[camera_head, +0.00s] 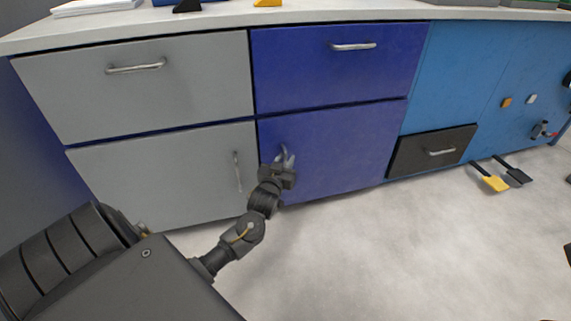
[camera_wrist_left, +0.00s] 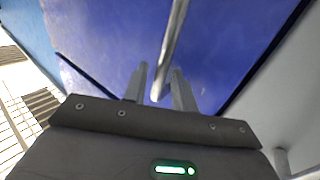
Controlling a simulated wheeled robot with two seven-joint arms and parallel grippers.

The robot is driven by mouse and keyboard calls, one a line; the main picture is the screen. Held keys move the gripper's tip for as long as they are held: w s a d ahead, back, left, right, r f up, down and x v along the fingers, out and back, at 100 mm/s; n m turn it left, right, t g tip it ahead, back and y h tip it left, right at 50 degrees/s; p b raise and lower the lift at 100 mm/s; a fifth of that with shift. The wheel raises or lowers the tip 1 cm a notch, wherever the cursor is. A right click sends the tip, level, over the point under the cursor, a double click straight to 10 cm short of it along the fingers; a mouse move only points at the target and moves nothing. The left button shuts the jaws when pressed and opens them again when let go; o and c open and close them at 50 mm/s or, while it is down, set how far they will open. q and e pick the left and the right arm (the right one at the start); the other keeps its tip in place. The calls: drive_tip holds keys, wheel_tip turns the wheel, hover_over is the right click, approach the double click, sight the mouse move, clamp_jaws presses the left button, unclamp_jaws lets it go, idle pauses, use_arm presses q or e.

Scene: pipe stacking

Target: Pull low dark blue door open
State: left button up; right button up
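The low dark blue door (camera_head: 345,150) is below the dark blue drawer in the head view and looks shut. Its upright metal handle (camera_wrist_left: 174,40) is near the door's left edge. My left gripper (camera_head: 286,160) is at that handle and covers most of it in the head view. In the left wrist view the two fingers of my left gripper (camera_wrist_left: 160,72) stand apart, with the handle's end between them. A gap shows beside the handle, so the fingers look open around it. My right gripper is not in view.
A dark blue drawer (camera_head: 335,65) is above the door. A grey door (camera_head: 165,180) adjoins it on the left, with an upright handle (camera_head: 238,170). A dark drawer (camera_head: 432,152) and yellow pedal (camera_head: 495,184) are at the right. The floor (camera_head: 400,250) in front is clear.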

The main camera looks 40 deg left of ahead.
use_arm(q)
drive_tip(key=shift+w+a, duration=0.1)
drive_tip(key=shift+w, duration=0.2)
clamp_jaws()
